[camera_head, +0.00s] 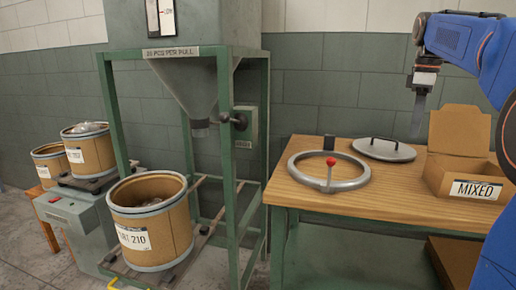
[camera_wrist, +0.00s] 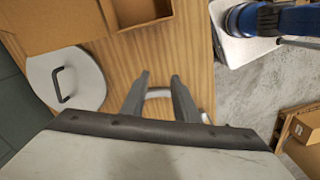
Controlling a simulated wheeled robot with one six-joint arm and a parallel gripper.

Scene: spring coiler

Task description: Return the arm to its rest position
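My blue arm (camera_head: 458,45) reaches in from the right in the head view. My gripper (camera_head: 418,132) points down above the rear of the wooden table (camera_head: 305,205), between the round lid and the cardboard box. In the wrist view my gripper (camera_wrist: 161,75) has its two dark fingers spread apart, with nothing visibly clamped between their tips. A pale curved piece (camera_wrist: 160,93) shows between the fingers; I cannot tell what it is.
On the table lie a grey ring with a red-knobbed lever (camera_head: 331,163), a round handled lid (camera_head: 384,149) and an open box labelled MIXED (camera_head: 472,187). A green-framed hopper (camera_head: 190,80) and a drum (camera_head: 152,220) stand left. Boxes (camera_wrist: 305,128) lie beyond the table.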

